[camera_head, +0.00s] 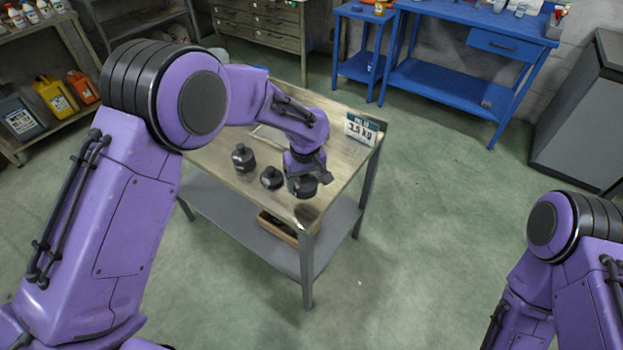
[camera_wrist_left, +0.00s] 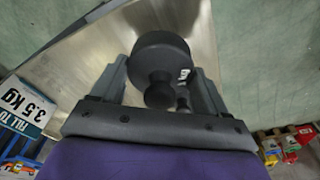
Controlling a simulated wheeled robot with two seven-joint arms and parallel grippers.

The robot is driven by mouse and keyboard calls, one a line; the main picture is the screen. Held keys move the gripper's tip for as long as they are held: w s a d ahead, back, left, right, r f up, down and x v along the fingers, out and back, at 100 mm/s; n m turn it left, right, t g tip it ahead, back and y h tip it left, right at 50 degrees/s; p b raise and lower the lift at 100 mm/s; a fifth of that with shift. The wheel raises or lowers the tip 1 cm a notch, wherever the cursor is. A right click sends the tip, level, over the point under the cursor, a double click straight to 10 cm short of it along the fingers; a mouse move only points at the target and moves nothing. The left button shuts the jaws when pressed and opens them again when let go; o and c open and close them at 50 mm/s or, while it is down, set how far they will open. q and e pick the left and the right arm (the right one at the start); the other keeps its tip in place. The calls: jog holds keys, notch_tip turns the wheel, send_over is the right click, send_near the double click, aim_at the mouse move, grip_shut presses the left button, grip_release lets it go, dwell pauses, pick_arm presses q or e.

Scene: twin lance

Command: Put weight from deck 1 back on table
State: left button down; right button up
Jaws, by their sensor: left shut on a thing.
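My left gripper (camera_wrist_left: 160,95) is shut on a dark round weight (camera_wrist_left: 160,52) with a knob, and pale marking shows on its side. In the head view this gripper (camera_head: 303,185) is over the front right part of the metal table (camera_head: 335,150). I cannot tell whether the held weight touches the tabletop. Two other dark weights stand on the table to its left: a larger one (camera_head: 243,158) and a smaller one (camera_head: 271,178). My right arm shows at the lower right, but its gripper is out of view. I cannot make out a deck.
A sign reading 3.5 kg (camera_head: 362,129) stands at the table's right edge. A wooden box (camera_head: 278,228) sits on the lower shelf. A blue workbench (camera_head: 465,70) stands behind, and a shelf with jugs (camera_head: 55,95) is at left. The floor right of the table is clear.

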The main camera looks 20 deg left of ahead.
aim_at(302, 187)
pick_arm(q)
jog(key=shift+w+a+f, duration=0.4)
jog(key=shift+w+f, duration=0.15)
jog(key=shift+f, duration=0.1)
jog(key=shift+w+a+f+p, duration=0.1)
jog(key=shift+f+p, duration=0.2)
jog(key=shift+f, duration=0.6)
jog(key=shift+w+a+f+p, duration=0.1)
jog(key=shift+f+p, duration=0.2)
jog(key=shift+f, duration=0.6)
grip_release()
jog(key=shift+s+d+f, duration=0.1)
jog(key=shift+s+f, duration=0.05)
jog(key=r, duration=0.8)
jog(key=s+r+b, duration=0.1)
jog(key=r, duration=0.3)
jog(key=shift+s+d+r, duration=0.1)
jog(key=shift+d, duration=0.3)
